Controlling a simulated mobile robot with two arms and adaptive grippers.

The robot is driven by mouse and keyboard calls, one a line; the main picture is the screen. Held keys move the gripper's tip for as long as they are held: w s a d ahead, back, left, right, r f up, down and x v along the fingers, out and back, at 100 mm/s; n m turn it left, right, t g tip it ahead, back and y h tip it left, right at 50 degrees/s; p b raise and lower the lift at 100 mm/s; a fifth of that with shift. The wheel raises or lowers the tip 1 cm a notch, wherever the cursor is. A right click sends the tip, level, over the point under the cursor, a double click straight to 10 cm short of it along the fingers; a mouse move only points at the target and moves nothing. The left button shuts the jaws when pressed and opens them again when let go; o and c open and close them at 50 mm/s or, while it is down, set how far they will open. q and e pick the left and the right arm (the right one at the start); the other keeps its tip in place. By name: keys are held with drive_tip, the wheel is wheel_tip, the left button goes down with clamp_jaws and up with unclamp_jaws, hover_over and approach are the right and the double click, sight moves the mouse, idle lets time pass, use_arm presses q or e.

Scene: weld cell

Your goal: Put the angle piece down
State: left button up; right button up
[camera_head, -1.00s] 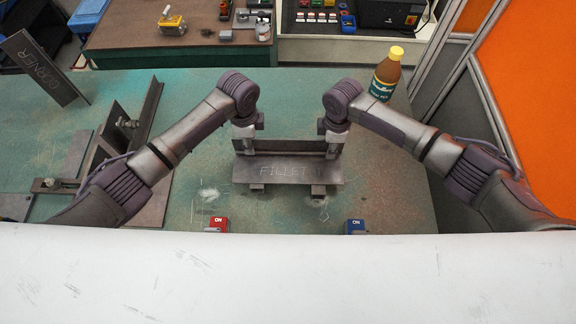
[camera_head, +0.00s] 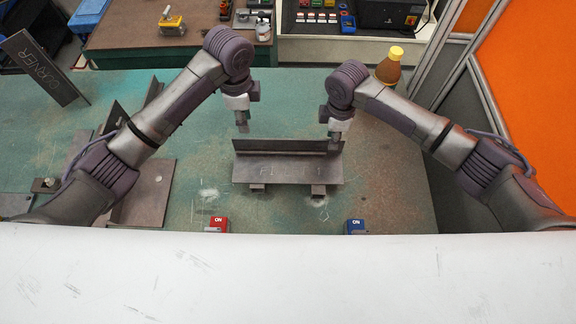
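The angle piece (camera_head: 285,172) is a dark grey steel L with "FILLET 1" marked on its flat leg. It rests on two small dark support blocks (camera_head: 257,187) (camera_head: 318,189) on the green table, with its other leg standing along the back edge. My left gripper (camera_head: 243,128) is above and behind the piece's left end, apart from it. My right gripper (camera_head: 334,138) is at the upright leg's right end, overlapping it in the picture; whether they touch is unclear. The finger gaps of both grippers are too small to make out.
A red ON block (camera_head: 218,224) and a blue ON block (camera_head: 355,227) sit near the front edge. A brown bottle with a yellow cap (camera_head: 388,66) stands at the back right. A steel fixture (camera_head: 143,190) and a CORNER sign (camera_head: 42,68) are at the left.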

wheel_tip(320, 180, up, 7)
idle(0.3)
idle(0.5)
